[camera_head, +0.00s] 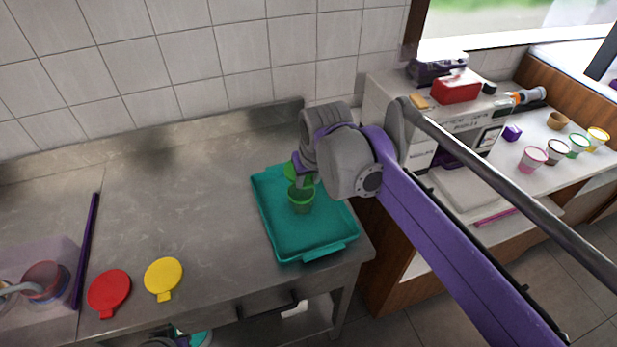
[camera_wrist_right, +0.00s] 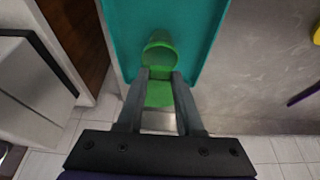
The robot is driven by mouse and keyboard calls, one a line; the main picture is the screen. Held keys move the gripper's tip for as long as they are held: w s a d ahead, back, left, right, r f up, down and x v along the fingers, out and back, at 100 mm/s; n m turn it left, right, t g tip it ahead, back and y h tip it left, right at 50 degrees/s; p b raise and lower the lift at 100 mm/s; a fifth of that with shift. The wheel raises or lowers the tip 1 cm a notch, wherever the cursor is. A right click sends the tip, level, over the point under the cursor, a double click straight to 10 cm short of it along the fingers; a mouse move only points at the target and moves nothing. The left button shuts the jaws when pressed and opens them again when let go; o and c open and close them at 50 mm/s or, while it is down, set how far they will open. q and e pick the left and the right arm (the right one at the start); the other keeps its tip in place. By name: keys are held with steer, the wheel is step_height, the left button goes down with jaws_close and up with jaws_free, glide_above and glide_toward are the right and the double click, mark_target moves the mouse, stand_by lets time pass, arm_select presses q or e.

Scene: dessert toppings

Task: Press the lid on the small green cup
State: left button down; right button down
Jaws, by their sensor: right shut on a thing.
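The small green cup (camera_head: 301,201) stands upright on a teal tray (camera_head: 330,240); it also shows in the wrist view (camera_wrist_right: 159,42). My right gripper (camera_head: 301,180) is over the tray at the cup, shut on the green lid (camera_head: 291,169). In the wrist view the lid (camera_wrist_right: 159,97) shows between the fingers (camera_wrist_right: 161,76), close to the cup. The gripper hides part of the cup and lid in the head view, and I cannot tell whether they touch. My left gripper is not in view.
A red lid (camera_head: 109,291) and a yellow lid (camera_head: 163,277) lie on the steel counter (camera_head: 190,210). A purple stick (camera_head: 87,250) and a clear bin (camera_head: 62,258) are at left. Several cups, including a pink one (camera_head: 532,158), stand on the right counter.

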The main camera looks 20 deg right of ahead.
steer(key=shift+s+a+f+b, duration=0.1)
steer(key=shift+f+b, duration=0.35)
steer(key=shift+f, duration=0.2)
step_height(320, 180, down, 5)
steer(key=b, duration=0.3)
stand_by(0.6)
steer(key=shift+f, duration=0.2)
stand_by(0.8)
steer(key=shift+f, duration=0.25)
stand_by(0.9)
